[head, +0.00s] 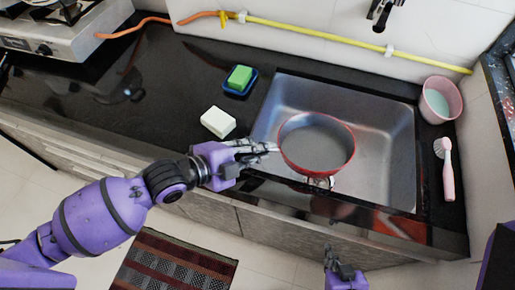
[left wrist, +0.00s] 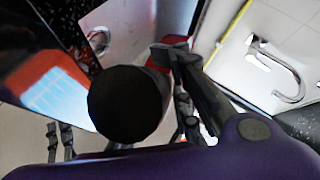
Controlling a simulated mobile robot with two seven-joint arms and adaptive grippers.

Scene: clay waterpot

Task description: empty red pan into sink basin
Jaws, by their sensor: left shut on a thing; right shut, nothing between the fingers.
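The red pan (head: 312,142) is at the left part of the metal sink basin (head: 388,128) in the head view, its round opening facing up. Its inside looks grey; I cannot tell if it holds liquid. My left gripper (head: 268,148) is at the pan's left side and shut on the pan. In the left wrist view a dark round end, apparently the pan's handle (left wrist: 128,103), hides most of the grip, and a bit of red shows behind it. My right gripper (head: 345,272) is shut and empty, low in front of the counter.
A white block (head: 218,122) and a green sponge on a blue dish (head: 254,84) lie left of the basin. The faucet (head: 384,12) is on the back wall; a stove (head: 62,38) is far left.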

